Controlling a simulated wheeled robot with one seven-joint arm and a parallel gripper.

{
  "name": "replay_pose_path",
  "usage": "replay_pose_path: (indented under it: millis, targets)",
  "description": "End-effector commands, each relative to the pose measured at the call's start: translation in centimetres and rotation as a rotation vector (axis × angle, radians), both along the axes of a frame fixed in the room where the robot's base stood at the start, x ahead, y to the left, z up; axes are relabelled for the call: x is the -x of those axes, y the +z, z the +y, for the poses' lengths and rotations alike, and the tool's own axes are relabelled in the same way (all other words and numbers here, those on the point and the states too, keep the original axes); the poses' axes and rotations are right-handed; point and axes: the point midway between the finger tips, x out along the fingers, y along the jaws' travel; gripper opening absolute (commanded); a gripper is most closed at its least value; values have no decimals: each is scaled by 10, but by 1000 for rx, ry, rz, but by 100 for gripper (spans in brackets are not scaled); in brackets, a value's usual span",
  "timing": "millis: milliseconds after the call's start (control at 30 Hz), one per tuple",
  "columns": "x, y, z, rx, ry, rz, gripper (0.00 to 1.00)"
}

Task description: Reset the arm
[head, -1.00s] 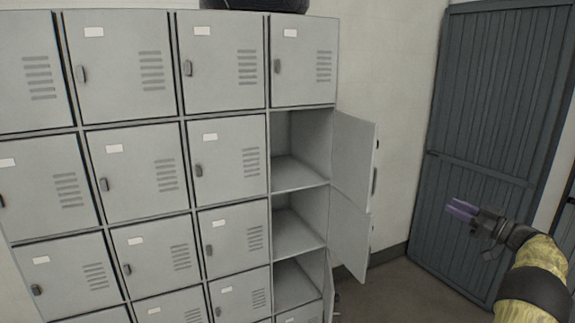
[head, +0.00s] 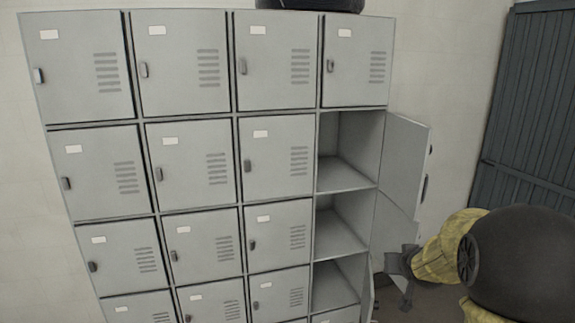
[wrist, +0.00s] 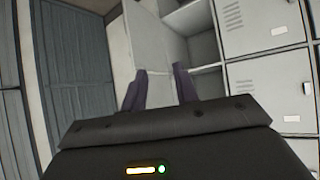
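My gripper (wrist: 160,80) shows in the wrist view as two purple fingers, spread apart with a gap and nothing held between them. Beyond them are an open locker door and open locker compartments. In the head view my yellow-sleeved arm comes in at the lower right, and a dark grey part near my gripper (head: 400,264) shows beside the lower open doors. The fingertips cannot be made out there. I cannot tell whether my gripper touches a door.
A grey locker bank (head: 190,170) fills the left and middle. Its right column has several open compartments (head: 340,225). An upper open door (head: 407,165) sticks out to the right. A dark blue-grey ribbed door (head: 535,130) stands at the far right. A dark round object (head: 310,4) sits on top.

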Motion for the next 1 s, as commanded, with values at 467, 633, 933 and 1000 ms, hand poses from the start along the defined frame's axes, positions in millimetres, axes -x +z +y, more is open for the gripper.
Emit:
replay_pose_path:
  millis: [467, 633, 933, 1000]
  targets:
    - [222, -86, 127, -69, 152, 639, 30]
    - [242, -91, 135, -78, 168, 692, 30]
    - [240, -91, 134, -79, 166, 689, 30]
    - [240, -91, 134, -79, 166, 689, 30]
